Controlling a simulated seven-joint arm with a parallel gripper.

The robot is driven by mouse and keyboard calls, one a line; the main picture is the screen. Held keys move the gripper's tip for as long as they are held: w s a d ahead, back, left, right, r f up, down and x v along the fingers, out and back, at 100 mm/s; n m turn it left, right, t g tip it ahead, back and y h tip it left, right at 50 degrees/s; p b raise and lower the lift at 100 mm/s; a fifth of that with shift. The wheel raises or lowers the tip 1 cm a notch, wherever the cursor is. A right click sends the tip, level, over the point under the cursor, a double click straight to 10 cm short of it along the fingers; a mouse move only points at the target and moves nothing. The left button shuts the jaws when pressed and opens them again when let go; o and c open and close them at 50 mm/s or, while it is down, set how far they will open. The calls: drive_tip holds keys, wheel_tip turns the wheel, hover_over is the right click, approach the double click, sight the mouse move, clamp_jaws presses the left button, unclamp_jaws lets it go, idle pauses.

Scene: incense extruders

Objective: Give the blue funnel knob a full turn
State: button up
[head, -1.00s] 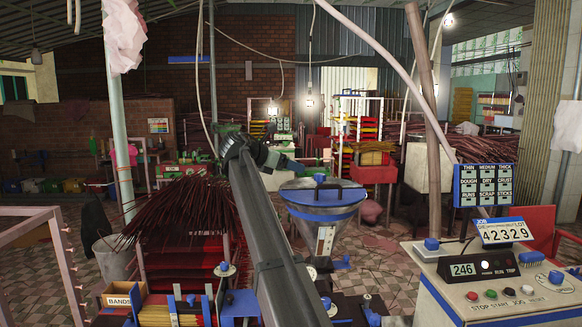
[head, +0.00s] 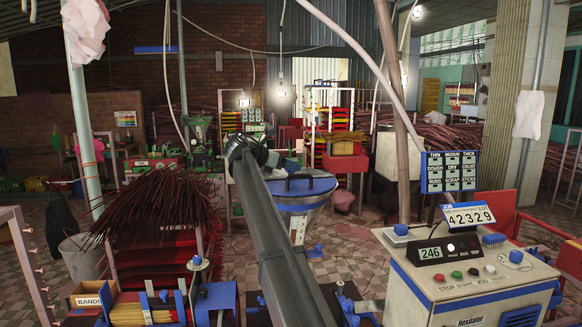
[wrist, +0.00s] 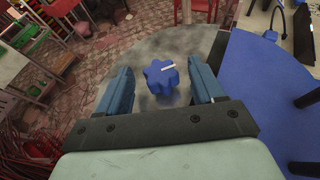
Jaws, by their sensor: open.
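The blue funnel knob (wrist: 161,77) is lobed and has a white mark on top that points to the right in the wrist view. It sits over a grey, dusty-looking surface. My gripper (wrist: 160,70) is open, with one blue finger on each side of the knob and a gap showing at both sides. In the head view the funnel (head: 296,205) has a pale body and a blue lid (head: 315,185) with a dark handle. My gripper (head: 290,164) is at the funnel's upper left there. I cannot make out the knob in the head view.
The blue lid (wrist: 270,105) fills the right of the wrist view, with dark handle parts on it. A control console (head: 470,270) stands at the right. A bundle of dark red sticks (head: 160,210) stands at the left. Tiled floor lies beyond the funnel.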

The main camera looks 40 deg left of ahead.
drive_tip(key=shift+x, duration=1.05)
drive_tip(key=c, duration=1)
drive_tip(key=shift+o, duration=0.2)
drive_tip(key=shift+a+m+h, duration=0.1)
drive_tip(key=shift+m+h, duration=0.2)
drive_tip(key=shift+h, duration=0.1)
drive_tip(key=m+g+h, duration=0.1)
drive_tip(key=m+h, duration=0.1)
drive_tip(key=shift+a+h, duration=0.1)
drive_tip(key=shift+h, duration=0.2)
drive_tip(key=shift+m+g+h, duration=1.2)
drive_tip(key=shift+m+h, duration=0.2)
drive_tip(key=shift+m, duration=0.3)
drive_tip(key=shift+d, duration=0.2)
